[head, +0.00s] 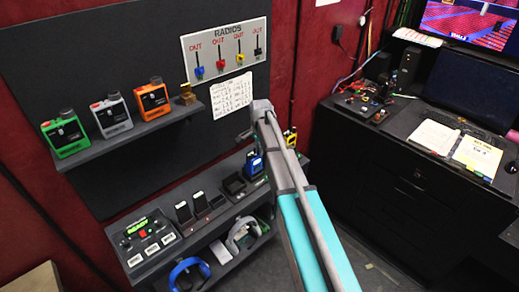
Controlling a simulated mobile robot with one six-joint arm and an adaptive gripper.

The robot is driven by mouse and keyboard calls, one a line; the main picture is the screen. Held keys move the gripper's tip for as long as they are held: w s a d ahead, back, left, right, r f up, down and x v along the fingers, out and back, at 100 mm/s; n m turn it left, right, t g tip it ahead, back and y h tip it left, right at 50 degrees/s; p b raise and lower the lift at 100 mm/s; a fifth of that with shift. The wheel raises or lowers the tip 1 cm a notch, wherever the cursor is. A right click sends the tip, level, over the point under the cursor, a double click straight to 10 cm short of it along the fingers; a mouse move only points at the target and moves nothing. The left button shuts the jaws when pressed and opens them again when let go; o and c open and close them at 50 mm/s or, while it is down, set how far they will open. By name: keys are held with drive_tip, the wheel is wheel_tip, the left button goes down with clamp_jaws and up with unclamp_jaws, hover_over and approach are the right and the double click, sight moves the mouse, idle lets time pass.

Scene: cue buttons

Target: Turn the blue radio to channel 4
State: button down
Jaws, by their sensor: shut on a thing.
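The blue radio (255,165) stands upright at the right part of the lower shelf unit, beside a row of dark charger slots. My arm reaches up from the bottom, and its end comes down over the radio. My gripper (251,149) is small and dark here, partly hidden by my own arm, and is shut at the top of the blue radio. The radio's channel marking is too small to read.
Green (66,133), grey (111,115) and orange (153,99) radios stand on the upper shelf (130,133). A yellow item (291,136) shows just right of my arm. A panel labelled RADIOS (227,52) hangs above. A black desk (400,180) stands at right.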

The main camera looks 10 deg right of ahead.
drive_tip(key=shift+m, duration=1.6)
drive_tip(key=c, duration=0.6)
unclamp_jaws()
drive_tip(key=shift+n, duration=0.5)
